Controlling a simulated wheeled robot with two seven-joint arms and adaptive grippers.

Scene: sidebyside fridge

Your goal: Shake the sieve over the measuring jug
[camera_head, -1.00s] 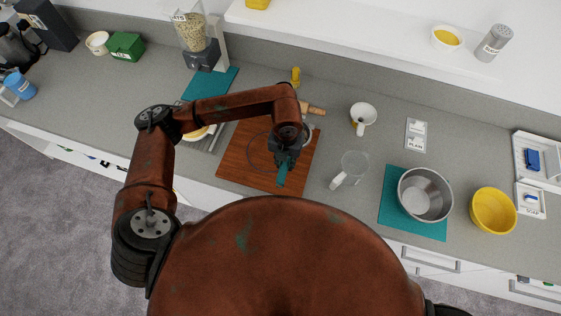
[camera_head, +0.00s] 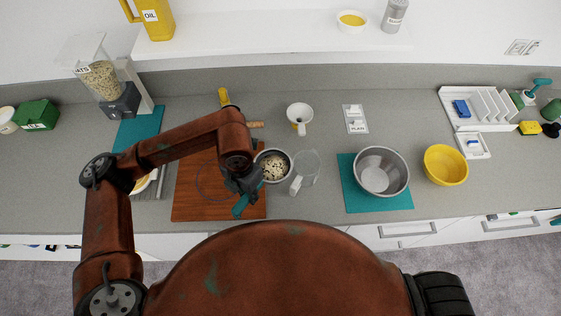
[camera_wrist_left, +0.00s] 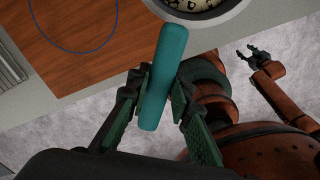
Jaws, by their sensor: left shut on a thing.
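My left gripper (camera_head: 243,184) is shut on the teal handle of the sieve, near the right side of the wooden board. The handle (camera_wrist_left: 158,85) also shows between the fingers in the left wrist view. The sieve's round bowl (camera_head: 273,166) has a grey rim and holds pale and dark bits. It lies just left of the clear measuring jug (camera_head: 307,165), and their outlines nearly meet; the height between them is hard to tell. The jug stands upright, its white handle toward me. My right gripper (camera_wrist_left: 252,53) shows small in the left wrist view, open and empty.
The wooden board (camera_head: 190,205) has a thin ring on it. A white cup (camera_head: 299,113) stands behind the jug. To the right are a metal bowl (camera_head: 381,171) on a teal mat and a yellow bowl (camera_head: 446,166). The counter between jug and mat is clear.

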